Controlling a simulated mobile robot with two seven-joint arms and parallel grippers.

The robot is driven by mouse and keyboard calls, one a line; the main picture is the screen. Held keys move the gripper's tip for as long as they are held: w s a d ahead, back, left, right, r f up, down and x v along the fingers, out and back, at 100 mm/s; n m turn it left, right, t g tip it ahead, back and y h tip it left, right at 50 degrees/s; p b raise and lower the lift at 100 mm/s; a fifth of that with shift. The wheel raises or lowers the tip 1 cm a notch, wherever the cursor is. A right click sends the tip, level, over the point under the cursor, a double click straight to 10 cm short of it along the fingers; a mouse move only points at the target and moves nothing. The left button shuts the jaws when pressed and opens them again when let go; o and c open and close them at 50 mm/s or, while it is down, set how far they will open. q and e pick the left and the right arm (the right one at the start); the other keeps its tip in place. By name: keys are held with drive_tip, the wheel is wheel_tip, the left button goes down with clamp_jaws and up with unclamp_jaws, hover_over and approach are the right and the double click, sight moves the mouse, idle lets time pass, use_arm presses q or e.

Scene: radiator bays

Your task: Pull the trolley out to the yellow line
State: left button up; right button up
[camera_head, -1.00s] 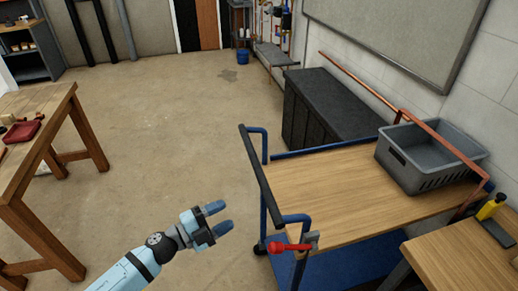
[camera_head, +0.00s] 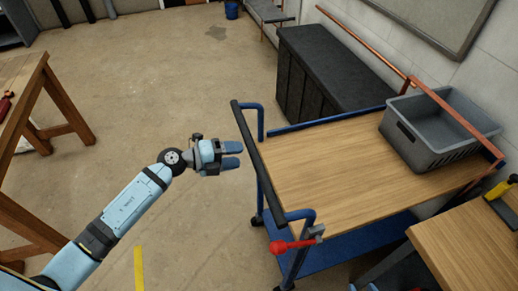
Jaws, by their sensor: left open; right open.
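The trolley (camera_head: 330,178) has a wooden top, a blue frame and a blue lower deck. It stands at the right of the head view, with a black handle bar (camera_head: 257,160) along its left end. A red-knobbed lever (camera_head: 288,246) sits at its near left corner. My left gripper (camera_head: 239,155) is open and empty, fingers pointing right, just left of the handle bar and seemingly apart from it. A yellow line (camera_head: 139,268) shows on the floor at the bottom left. My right gripper is not in view.
A grey crate (camera_head: 418,150) stands on the trolley's far right, with a copper pipe (camera_head: 455,120) passing across it. A black cabinet (camera_head: 325,75) is behind. Wooden benches stand at left (camera_head: 50,110) and bottom right (camera_head: 460,250). The floor left of the trolley is clear.

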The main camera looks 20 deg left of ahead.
use_arm(q)
drive_tip(key=x, duration=0.7)
drive_tip(key=shift+w+d+p, duration=0.2)
drive_tip(key=shift+w+p, duration=0.1)
drive_tip(key=shift+p, duration=0.1)
drive_tip(key=shift+a+f, duration=0.1)
clamp_jaws()
